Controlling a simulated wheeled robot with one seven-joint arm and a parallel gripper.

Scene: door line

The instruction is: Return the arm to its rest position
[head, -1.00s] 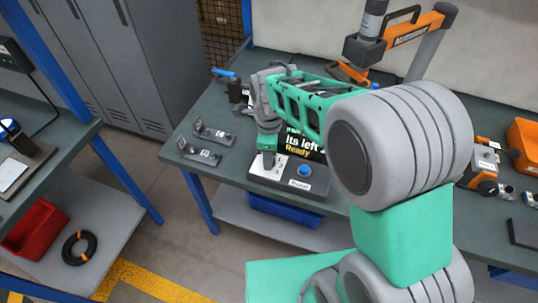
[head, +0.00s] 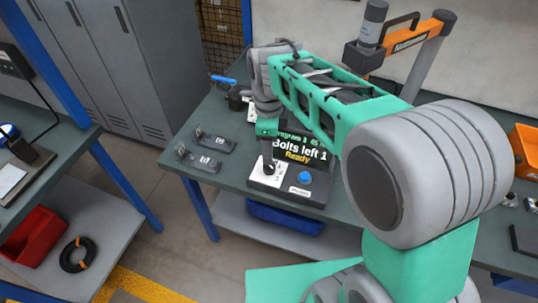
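My arm shows in the head view, its green and grey links reaching from the lower right over the green-topped bench. The box has a blue button (head: 305,177) and a screen (head: 302,148) reading "Bolts left 1" and "Ready".
Two dark fixtures (head: 199,160) lie on the bench left of the box. A blue bin (head: 285,218) sits under the bench top. Another bench (head: 62,150) is at the left, with clear floor between them.

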